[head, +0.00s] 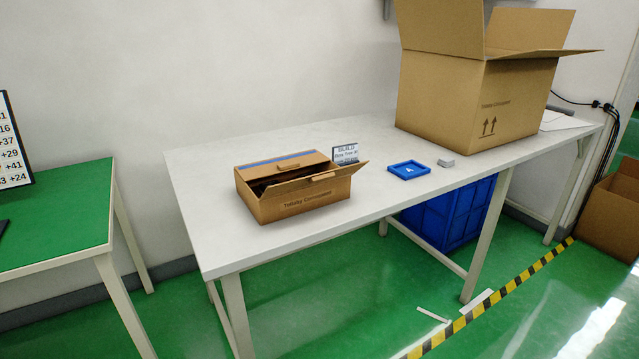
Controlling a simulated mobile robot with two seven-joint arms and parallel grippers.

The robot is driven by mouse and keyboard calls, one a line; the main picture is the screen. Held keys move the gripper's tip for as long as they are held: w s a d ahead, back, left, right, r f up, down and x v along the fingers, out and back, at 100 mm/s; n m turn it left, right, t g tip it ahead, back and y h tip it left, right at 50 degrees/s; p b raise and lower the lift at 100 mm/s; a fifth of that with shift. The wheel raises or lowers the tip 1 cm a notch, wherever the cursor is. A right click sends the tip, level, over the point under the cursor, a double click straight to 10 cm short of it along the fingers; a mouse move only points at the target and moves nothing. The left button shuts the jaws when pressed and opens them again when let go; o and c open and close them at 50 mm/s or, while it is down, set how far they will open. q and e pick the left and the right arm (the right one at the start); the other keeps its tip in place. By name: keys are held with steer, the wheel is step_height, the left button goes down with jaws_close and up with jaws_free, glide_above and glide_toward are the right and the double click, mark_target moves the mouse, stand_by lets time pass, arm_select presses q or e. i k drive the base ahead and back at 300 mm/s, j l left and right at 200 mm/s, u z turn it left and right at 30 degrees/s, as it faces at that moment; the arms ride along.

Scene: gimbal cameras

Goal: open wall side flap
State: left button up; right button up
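A small brown cardboard box (300,200) stands on the white table (230,240), left of the table's middle. Its wall side flap (280,163) has a blue stripe and a small brown tab, and lies nearly flat over the back of the top. The near side flap (325,178), also with a small tab, is lifted and tilts out toward the front right. A dark gap between the two flaps shows a little of the inside; the contents are hidden. Neither of my grippers is in view.
A small sign (345,153) stands right behind the box. A blue tray (409,170) and a small grey block (446,161) lie to its right. A large open carton (470,100) fills the table's right end. The table left of the box is clear.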

mark_target(250, 170)
steer(key=u, duration=0.45)
steer(key=l+u, duration=0.2)
steer(key=u, duration=0.15)
steer(key=i+l+u, duration=0.1)
steer(key=l+u, duration=0.35)
steer(key=u, duration=0.25)
steer(key=l+u, duration=0.2)
steer(key=l, duration=0.25)
steer(key=k+l+u, duration=0.25)
steer(key=l, duration=0.15)
steer(key=i, duration=0.1)
